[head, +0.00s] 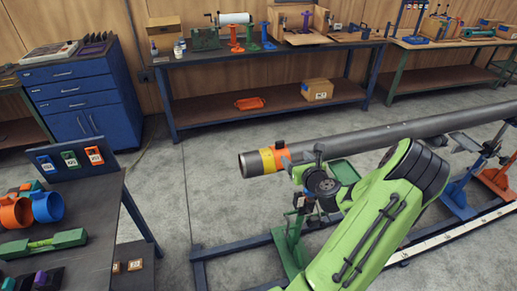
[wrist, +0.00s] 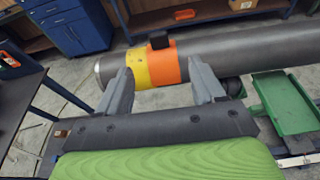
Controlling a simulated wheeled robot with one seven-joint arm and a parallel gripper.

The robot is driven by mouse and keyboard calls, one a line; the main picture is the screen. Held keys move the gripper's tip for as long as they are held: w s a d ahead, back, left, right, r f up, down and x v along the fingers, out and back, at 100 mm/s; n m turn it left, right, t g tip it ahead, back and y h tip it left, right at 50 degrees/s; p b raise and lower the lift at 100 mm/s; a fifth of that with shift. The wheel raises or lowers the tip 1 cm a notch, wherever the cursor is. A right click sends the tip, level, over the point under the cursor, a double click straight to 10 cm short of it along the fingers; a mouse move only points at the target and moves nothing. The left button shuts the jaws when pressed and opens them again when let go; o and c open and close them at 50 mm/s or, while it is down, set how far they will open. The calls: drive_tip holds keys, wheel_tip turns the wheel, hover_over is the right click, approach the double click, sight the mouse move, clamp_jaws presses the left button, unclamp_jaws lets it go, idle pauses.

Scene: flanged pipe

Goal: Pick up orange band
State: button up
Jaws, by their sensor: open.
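An orange band (head: 282,154) with a small black block on it sits around the grey pipe (head: 390,134) near its left end. A yellow band (head: 267,160) lies against its left side. In the wrist view the orange band (wrist: 172,66) and the yellow band (wrist: 140,70) show between my fingers. My gripper (wrist: 161,68) is open, one finger to the left of both bands and the other to the right. In the head view my gripper (head: 302,158) is at the near side of the pipe, partly hidden by my arm. I cannot tell whether the fingers touch the pipe.
The pipe rests on stands, including a green one (head: 291,245) and a blue one (head: 459,198). A green tray (wrist: 284,103) is right of my gripper. A table at left holds an orange ring (head: 14,213) and a blue ring (head: 47,207). Open floor lies behind the pipe.

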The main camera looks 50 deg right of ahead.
sight(281, 144)
drive_tip(key=p+x, duration=0.1)
drive_tip(key=x, duration=1.3)
drive_tip(key=shift+w+f, duration=0.25)
drive_tip(key=shift+w, duration=0.15)
drive_tip(key=shift+s+r, duration=0.1)
drive_tip(key=shift+c, duration=0.5)
drive_tip(key=c, duration=1)
